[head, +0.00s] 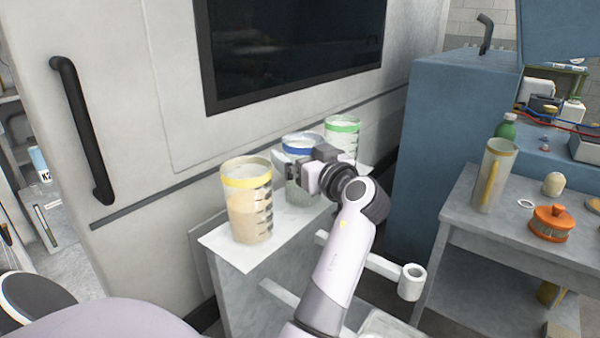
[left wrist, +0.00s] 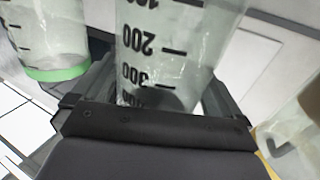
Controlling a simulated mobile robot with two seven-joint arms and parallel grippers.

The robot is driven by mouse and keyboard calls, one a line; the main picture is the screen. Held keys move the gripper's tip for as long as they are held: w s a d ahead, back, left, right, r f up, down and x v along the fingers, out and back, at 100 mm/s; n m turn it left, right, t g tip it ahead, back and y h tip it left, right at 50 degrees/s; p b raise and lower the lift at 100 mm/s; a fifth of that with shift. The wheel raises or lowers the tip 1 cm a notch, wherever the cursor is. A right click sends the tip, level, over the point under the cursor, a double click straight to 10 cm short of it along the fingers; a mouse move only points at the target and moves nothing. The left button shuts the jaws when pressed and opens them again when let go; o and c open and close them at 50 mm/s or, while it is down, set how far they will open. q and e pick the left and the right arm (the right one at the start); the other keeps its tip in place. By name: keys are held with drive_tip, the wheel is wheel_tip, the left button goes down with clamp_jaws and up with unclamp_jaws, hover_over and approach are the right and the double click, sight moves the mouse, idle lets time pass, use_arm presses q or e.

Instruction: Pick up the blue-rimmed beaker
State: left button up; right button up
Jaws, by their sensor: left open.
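The blue-rimmed beaker (head: 300,142) stands upright on a narrow white shelf (head: 228,247), between two similar beakers. My left gripper (head: 304,168) is open at this beaker, with its fingers around the upper part of the wall and hiding some of it. In the left wrist view, the clear, graduated wall of the beaker (left wrist: 165,50) fills the space between the fingers (left wrist: 160,100). Whether either finger touches the wall I cannot tell. My right gripper is not in view.
A yellow-rimmed beaker (head: 247,205) with tan contents stands nearer on the shelf. A green-rimmed beaker (head: 343,130) stands farther back, close to my gripper. A grey cabinet wall (head: 150,120) rises behind. A side table (head: 470,212) at right holds a jug (head: 494,175) and an orange-lidded item (head: 551,222).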

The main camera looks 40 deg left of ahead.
use_arm(q)
drive_tip(key=shift+d, duration=0.1)
drive_tip(key=c, duration=0.9)
drive_tip(key=shift+r, duration=0.15)
